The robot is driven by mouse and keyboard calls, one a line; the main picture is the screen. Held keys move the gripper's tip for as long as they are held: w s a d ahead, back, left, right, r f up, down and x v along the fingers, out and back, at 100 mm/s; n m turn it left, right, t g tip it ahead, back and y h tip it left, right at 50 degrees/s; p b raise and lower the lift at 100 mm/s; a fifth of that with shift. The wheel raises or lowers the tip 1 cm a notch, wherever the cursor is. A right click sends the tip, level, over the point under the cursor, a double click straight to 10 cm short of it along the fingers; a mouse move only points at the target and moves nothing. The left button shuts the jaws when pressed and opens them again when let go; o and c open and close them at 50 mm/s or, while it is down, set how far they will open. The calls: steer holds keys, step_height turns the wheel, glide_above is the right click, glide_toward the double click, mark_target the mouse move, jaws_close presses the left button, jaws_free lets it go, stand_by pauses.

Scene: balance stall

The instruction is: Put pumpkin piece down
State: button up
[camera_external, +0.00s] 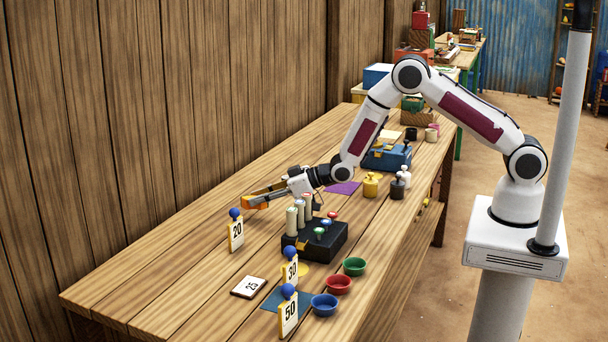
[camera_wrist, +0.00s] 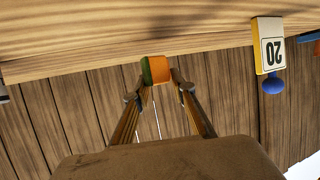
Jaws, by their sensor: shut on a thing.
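The pumpkin piece (camera_wrist: 159,70), a small orange block with a green side, is between my fingertips in the wrist view. My gripper (camera_wrist: 158,86) is shut on it. In the external view my gripper (camera_external: 252,199) reaches left, low over the far side of the table (camera_external: 180,270), close to the wall. The piece is hard to tell from the orange fingers there. I cannot tell whether it touches the tabletop.
A black block with several pegs (camera_external: 314,240) stands right of my gripper. Cards marked 30 (camera_external: 291,270) and 50 (camera_external: 288,312), a flat 25 card (camera_external: 248,287) and green, red and blue bowls (camera_external: 338,285) are nearer. The wooden wall (camera_external: 120,120) runs behind.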

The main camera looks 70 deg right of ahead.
mark_target(266, 204)
steer(key=shift+f, duration=1.6)
steer(key=shift+f, duration=0.15)
steer(key=o, duration=1.1)
steer(key=shift+s+r, duration=0.1)
steer(key=shift+r, duration=0.15)
steer(key=shift+v, duration=5.85)
steer(key=shift+d+r, duration=0.1)
